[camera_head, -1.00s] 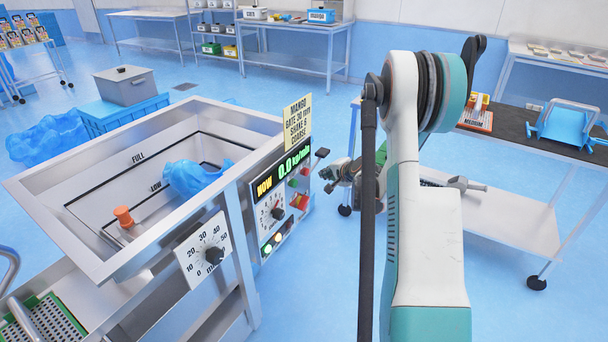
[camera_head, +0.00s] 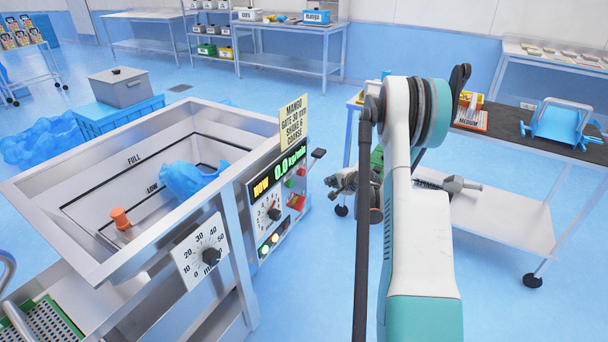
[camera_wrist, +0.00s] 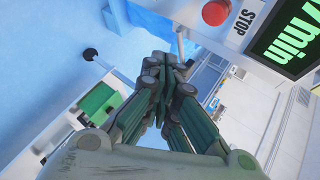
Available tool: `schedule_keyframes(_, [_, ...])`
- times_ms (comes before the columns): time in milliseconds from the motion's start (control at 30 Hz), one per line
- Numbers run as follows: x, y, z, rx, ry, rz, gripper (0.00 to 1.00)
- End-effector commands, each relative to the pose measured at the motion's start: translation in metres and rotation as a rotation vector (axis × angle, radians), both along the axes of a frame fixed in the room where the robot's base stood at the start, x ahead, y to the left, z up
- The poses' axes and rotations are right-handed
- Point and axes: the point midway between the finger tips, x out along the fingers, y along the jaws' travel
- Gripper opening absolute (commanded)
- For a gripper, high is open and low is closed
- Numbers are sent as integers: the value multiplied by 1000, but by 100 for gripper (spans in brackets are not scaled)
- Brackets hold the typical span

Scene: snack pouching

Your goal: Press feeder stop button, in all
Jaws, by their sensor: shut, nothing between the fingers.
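The stop button (camera_wrist: 215,12) is a red round button beside a STOP label at the top of the wrist view. In the head view it shows as a small red button (camera_head: 302,171) on the feeder's control panel (camera_head: 264,238), just below the green 0.0 kg/min display. My gripper (camera_head: 330,181) is to the right of the panel, apart from it, and partly hidden by my arm. In the wrist view my gripper (camera_wrist: 167,62) is shut and empty, its fingertips below and left of the button, not touching it.
The feeder hopper (camera_head: 40,190) holds a blue bag (camera_head: 190,178). A cart (camera_head: 510,222) with a dark top stands to the right. Blue floor lies between the feeder and the cart.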

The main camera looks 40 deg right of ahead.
Motion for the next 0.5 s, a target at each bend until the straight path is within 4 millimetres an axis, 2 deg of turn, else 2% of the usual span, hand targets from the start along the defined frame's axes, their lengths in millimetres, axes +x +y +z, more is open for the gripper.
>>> schedule_keyframes(300, [40, 17, 0, -1, -1, 3, 0])
schedule_keyframes(500, [58, 25, 0, 0, -1, 1, 0])
